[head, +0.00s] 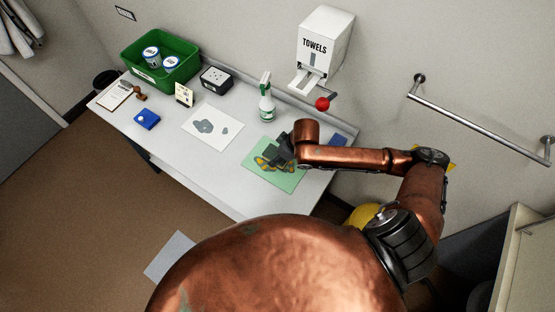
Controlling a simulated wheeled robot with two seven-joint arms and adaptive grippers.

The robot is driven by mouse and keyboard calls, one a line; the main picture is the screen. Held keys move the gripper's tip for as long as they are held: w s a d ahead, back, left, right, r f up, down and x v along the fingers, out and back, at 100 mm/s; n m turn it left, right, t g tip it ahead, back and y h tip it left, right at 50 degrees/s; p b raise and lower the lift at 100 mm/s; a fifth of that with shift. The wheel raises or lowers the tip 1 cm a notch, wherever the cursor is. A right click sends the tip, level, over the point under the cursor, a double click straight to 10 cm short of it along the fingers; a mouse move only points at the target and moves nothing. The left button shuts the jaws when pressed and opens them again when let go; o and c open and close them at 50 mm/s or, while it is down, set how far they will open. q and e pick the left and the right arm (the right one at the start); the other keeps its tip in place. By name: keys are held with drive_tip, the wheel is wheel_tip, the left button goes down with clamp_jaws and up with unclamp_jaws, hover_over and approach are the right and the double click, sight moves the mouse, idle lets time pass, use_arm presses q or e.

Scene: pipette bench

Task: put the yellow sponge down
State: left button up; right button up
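My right gripper (281,154) is dark and reaches down over a green mat (285,182) at the right part of the bench. Yellow patches show on both sides of its fingers, low against the mat. They may be the yellow sponge (261,162), but the gripper covers its middle, so its outline is unclear. I cannot tell whether the fingers hold it or whether it rests on the mat. My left gripper is out of view.
A white spray bottle (266,103) stands close behind the mat. A white sheet with grey blotches (226,117) lies left of it. A green bin (187,70) with cans, a dark box (215,79) and a blue item (147,119) stand further left. A towel dispenser (325,40) hangs above.

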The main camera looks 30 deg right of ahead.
drive_tip(key=shift+w+f, duration=0.2)
drive_tip(key=shift+f, duration=0.05)
wheel_tip(320, 180, down, 3)
drive_tip(key=shift+w+d+f+b, duration=0.1)
drive_tip(key=shift+d+f+b, duration=0.1)
drive_tip(key=shift+b, duration=0.1)
drive_tip(key=o, duration=1.1)
drive_tip(key=shift+f, duration=0.1)
drive_tip(key=p+v, duration=0.2)
drive_tip(key=v, duration=1)
